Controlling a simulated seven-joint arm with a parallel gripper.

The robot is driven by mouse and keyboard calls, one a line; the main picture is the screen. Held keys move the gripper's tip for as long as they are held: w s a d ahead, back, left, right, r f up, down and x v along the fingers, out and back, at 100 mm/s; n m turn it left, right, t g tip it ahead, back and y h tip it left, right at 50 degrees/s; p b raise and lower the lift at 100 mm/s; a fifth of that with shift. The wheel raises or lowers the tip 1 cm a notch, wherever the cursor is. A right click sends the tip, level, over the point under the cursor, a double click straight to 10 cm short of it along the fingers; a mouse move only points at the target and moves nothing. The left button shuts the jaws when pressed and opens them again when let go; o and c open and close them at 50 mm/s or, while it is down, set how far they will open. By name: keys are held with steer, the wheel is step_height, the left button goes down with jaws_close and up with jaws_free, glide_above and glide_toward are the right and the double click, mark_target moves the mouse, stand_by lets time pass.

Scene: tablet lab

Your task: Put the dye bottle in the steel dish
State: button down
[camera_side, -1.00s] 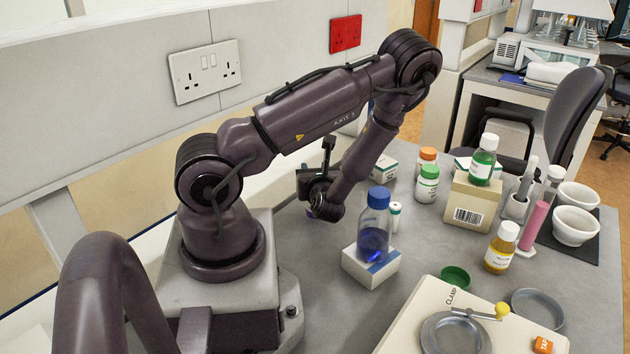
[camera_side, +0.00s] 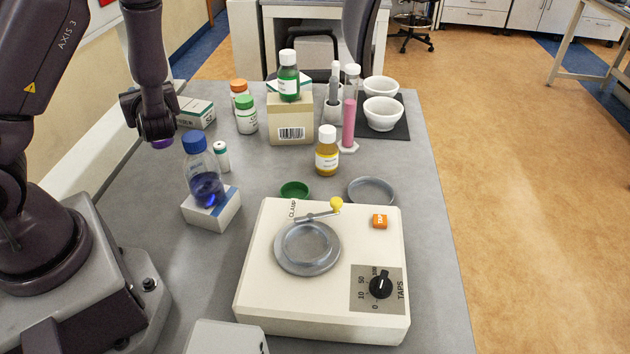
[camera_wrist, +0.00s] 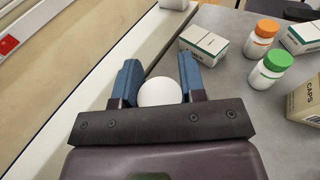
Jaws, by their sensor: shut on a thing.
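My gripper (camera_side: 153,122) is above the left part of the bench, at the far left in the side view. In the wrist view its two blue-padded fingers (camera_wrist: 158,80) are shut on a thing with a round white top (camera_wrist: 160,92). A purple part (camera_side: 162,144) shows just under my gripper in the side view; this looks like the dye bottle, its body mostly hidden by the fingers. The steel dish (camera_side: 371,190), shallow, grey and empty, lies on the bench behind the cream machine, well to the right of my gripper.
A blue-capped flask (camera_side: 205,178) stands on a white block near my gripper. A cream machine (camera_side: 255,290) with a yellow-knobbed clamp fills the front. Beside the dish are a green lid (camera_side: 294,189) and a yellow bottle (camera_side: 327,155). A green bottle (camera_side: 289,80) tops a carton.

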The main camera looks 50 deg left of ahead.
steer(key=w+d+r+m+t+h, duration=0.2)
steer(key=w+d+m+t, duration=0.25)
steer(key=w+d, duration=0.5)
steer(key=w+d+r+m+t+h, duration=0.1)
steer(key=w+d+m+t+h, duration=0.3)
steer(key=d, duration=0.8)
steer(key=w+d+r+m+t+h, duration=0.15)
steer(key=w+d, duration=0.35)
steer(key=d, duration=0.7)
steer(key=w+d+f, duration=0.3)
steer(key=w+f, duration=0.9)
steer(key=w, duration=0.1)
steer(key=shift+w+f+n+t, duration=0.3)
steer(key=shift+f+n, duration=0.05)
steer(key=shift+n, duration=0.05)
steer(key=shift+f+y, duration=0.35)
steer(key=shift+f, duration=0.15)
steer(key=c, duration=0.7)
jaws_free()
